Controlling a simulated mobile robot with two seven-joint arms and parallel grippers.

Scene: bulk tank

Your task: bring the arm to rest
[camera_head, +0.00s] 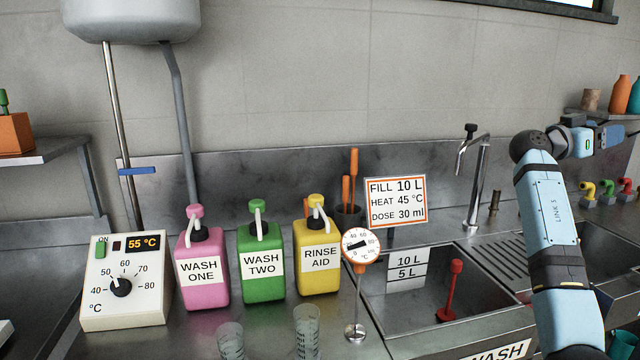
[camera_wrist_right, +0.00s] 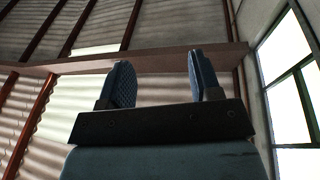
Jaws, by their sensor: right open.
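My right arm (camera_head: 560,240) rises from the bottom right of the head view, bends at a dark joint and runs off to the right above the sink area. Its gripper is not clearly seen there. In the right wrist view, my right gripper (camera_wrist_right: 162,82) has its two dark fingers well apart, with nothing between them. Behind the fingers are a roof beam (camera_wrist_right: 160,58), corrugated roofing and bright windows (camera_wrist_right: 290,80). My left gripper is in neither view.
A heater control (camera_head: 125,280), pink (camera_head: 202,265), green (camera_head: 261,262) and yellow (camera_head: 318,257) bottles, clear measuring cups (camera_head: 307,330) and a dial thermometer (camera_head: 360,245) stand on the counter. The sink (camera_head: 400,310) holds a red plug (camera_head: 452,290). A tap (camera_head: 480,180) stands behind, left of my arm.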

